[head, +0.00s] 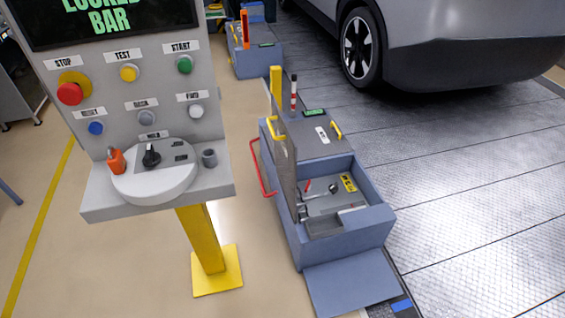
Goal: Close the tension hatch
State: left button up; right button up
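A blue-grey floor box (345,249) stands right of centre, beside the metal floor plates. A grey hatch lid (287,175), which I take for the tension hatch, stands upright and open along the left side of its front compartment. The lid is seen nearly edge-on, with a yellow handle (276,128) near its far end. Inside the open compartment (325,206) are a lever with a light knob, a red part and a yellow label. Neither of my grippers is in view.
A control console (150,85) with coloured buttons stands at left on a yellow post (203,238). A red rail (262,168) sticks out left of the box. A car (430,40) stands at upper right. A second box (256,60) is behind. Floor between console and box is clear.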

aim_at(285, 147)
jog(key=i+l+z, duration=0.35)
jog(key=i+l, duration=0.35)
jog(key=i, duration=0.05)
